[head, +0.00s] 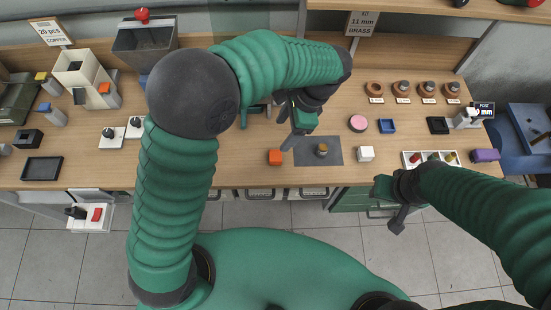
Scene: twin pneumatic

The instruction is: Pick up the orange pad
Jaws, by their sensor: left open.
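A small orange block-like pad (275,157) lies on the wooden bench, just left of a dark grey mat (333,150). My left gripper (288,128) is open and empty above the bench, up and to the right of the orange pad and apart from it. Its fingers point down and left toward the mat's left edge. My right gripper (388,206) hangs over the front edge of the bench, well to the right of the pad. Whether its fingers are apart is unclear. Another orange piece (104,88) sits on a white device at the left.
A white tray (430,159) holds several small parts. My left arm hides part of the bench.

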